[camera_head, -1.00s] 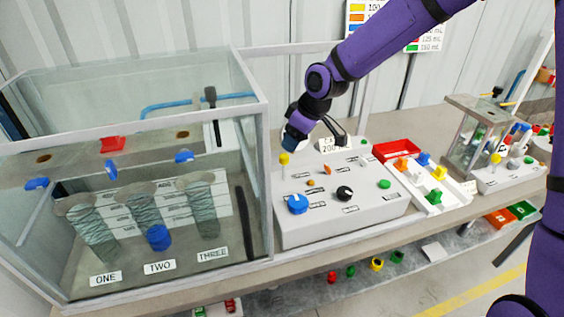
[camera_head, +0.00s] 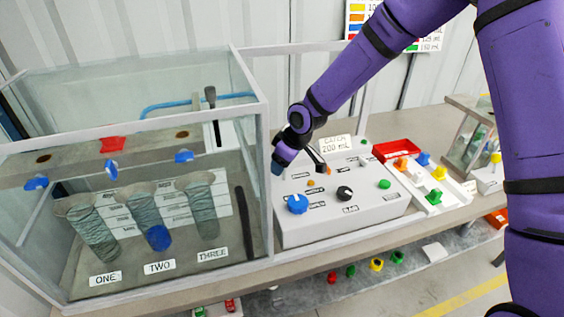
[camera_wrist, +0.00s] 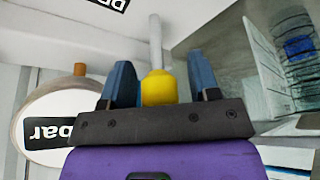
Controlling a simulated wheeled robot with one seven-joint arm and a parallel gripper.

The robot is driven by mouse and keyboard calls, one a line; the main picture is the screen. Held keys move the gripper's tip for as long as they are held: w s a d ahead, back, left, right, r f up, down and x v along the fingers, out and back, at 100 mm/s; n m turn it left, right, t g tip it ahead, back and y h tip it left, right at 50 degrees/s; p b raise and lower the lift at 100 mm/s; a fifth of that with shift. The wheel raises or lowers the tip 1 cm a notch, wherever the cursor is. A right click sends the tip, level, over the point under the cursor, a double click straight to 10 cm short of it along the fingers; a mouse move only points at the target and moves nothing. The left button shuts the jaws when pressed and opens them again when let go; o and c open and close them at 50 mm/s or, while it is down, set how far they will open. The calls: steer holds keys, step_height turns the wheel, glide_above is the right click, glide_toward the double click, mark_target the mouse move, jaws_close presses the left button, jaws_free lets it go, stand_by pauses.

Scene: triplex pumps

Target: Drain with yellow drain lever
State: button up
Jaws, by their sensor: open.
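In the head view, my gripper (camera_head: 278,168) is at the left end of the grey control box (camera_head: 345,215) and hides the yellow lever there.
A glass tank (camera_head: 130,130) with three water-filled cylinders stands close on the left. A blue knob (camera_head: 297,204) and a black knob (camera_head: 344,193) are on the box. A red tray (camera_head: 396,149) and a white tray (camera_head: 441,199) with coloured pieces lie to the right.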

jaws_close()
steer(key=shift+s+d+f+t+y, duration=0.15)
steer(key=shift+s+t+y, duration=0.25)
steer(key=shift+s+t, duration=0.55)
steer(key=shift+s+d+n+t+y, duration=0.2)
steer(key=shift+s+n+t+y, duration=0.1)
steer(key=shift+t, duration=0.55)
jaws_free()
steer(key=v, duration=1)
steer(key=shift+s+d+r, duration=0.15)
steer(key=shift+s+r, duration=0.05)
steer(key=shift+r, duration=0.05)
